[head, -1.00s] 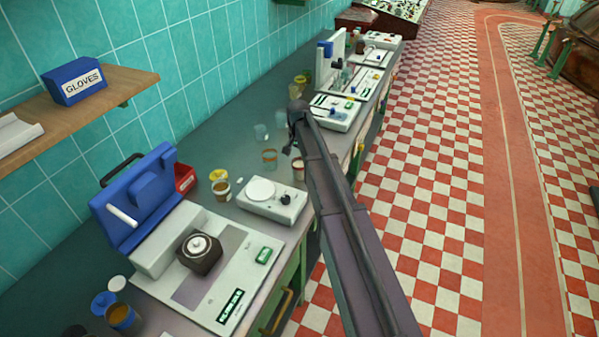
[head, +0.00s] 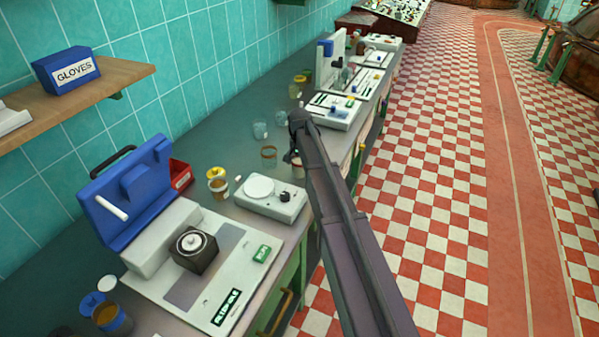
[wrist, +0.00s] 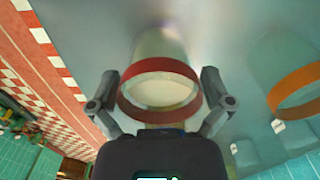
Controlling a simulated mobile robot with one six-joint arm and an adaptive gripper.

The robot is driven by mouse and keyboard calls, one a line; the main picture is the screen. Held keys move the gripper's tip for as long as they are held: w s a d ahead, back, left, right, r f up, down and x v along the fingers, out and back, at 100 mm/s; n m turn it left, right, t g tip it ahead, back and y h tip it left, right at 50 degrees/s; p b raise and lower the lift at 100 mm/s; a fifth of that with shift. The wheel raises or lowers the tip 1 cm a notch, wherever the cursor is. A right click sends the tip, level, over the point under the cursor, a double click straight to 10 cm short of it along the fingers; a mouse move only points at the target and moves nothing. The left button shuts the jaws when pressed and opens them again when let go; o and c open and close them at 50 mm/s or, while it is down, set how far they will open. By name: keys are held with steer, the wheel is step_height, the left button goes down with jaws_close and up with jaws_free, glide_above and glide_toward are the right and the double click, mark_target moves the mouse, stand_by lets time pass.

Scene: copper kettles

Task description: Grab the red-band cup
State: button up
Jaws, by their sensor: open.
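The red-band cup (wrist: 160,92) is a clear cup with a red band around its rim. In the wrist view it stands between the two open fingers of my gripper (wrist: 161,78), one finger on each side. I cannot tell whether either finger touches it. In the head view the cup (head: 298,164) is mostly hidden behind my arm, on the grey counter near its front edge. My gripper (head: 291,155) is also partly hidden there by my arm.
An orange-band cup (wrist: 296,90) stands close by to the right in the wrist view. A white scale (head: 272,198) is in front of it in the head view. A clear cup (head: 260,131) and more bench devices (head: 334,111) stand further back.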

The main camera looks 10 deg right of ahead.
stand_by(0.5)
steer(key=c, duration=1)
steer(key=shift+r, duration=0.15)
step_height(320, 180, up, 10)
steer(key=p, duration=1)
